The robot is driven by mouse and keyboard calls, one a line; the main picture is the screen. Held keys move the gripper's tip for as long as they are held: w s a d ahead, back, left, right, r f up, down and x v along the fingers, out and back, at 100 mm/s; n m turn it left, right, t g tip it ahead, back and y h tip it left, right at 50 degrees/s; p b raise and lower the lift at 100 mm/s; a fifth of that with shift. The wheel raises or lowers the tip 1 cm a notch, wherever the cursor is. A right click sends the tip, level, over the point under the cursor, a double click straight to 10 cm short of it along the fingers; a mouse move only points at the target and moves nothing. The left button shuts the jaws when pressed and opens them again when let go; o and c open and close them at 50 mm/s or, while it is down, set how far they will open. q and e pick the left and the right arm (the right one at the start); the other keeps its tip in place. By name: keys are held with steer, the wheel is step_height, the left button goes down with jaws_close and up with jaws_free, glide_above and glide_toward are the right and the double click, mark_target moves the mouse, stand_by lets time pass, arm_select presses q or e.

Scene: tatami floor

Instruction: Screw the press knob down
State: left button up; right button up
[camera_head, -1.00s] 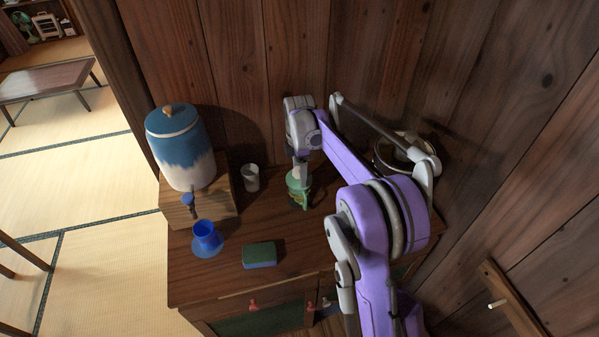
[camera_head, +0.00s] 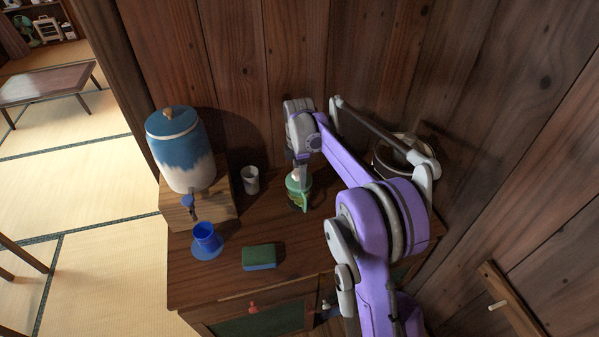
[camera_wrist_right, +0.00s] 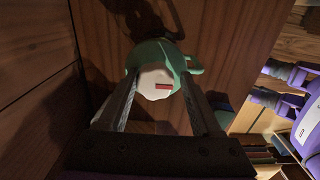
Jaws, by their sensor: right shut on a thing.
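The press is a small green vessel (camera_head: 299,198) with a handle. It stands on the wooden cabinet top, and its pale press knob (camera_head: 293,176) is on top. My right gripper (camera_head: 300,166) reaches down onto the knob from above. In the right wrist view, the two fingers (camera_wrist_right: 160,88) lie along either side of the knob (camera_wrist_right: 153,77), which shows a red mark on its face. The green body (camera_wrist_right: 150,51) shows behind it. The fingers are shut on the knob. My left gripper is not in view.
A blue and white dispenser (camera_head: 184,155) stands on a wooden box (camera_head: 207,208) at left. A pale cup (camera_head: 250,180), a blue cup (camera_head: 207,236) on a saucer and a green-blue sponge (camera_head: 259,257) are on the cabinet top (camera_head: 200,282). A wooden wall rises close behind.

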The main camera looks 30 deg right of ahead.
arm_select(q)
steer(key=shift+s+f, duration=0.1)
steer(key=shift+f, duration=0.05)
arm_select(e)
steer(key=shift+w+a+f, duration=0.1)
steer(key=shift+a+f, duration=0.05)
steer(key=shift+f, duration=0.35)
steer(key=m, duration=0.9)
steer(key=shift+m, duration=0.4)
steer(key=m, duration=0.5)
steer(key=shift+m, duration=0.3)
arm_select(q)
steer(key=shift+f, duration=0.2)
arm_select(e)
steer(key=m, duration=0.4)
steer(key=shift+m, duration=0.3)
steer(key=o, duration=0.7)
steer(key=shift+w+d+r, duration=0.1)
steer(key=shift+d+r, duration=0.1)
steer(key=shift+r, duration=0.5)
steer(key=shift+w+r+p, duration=0.15)
steer(key=shift+r+p, duration=1.85)
steer(key=shift+r, duration=1.9)
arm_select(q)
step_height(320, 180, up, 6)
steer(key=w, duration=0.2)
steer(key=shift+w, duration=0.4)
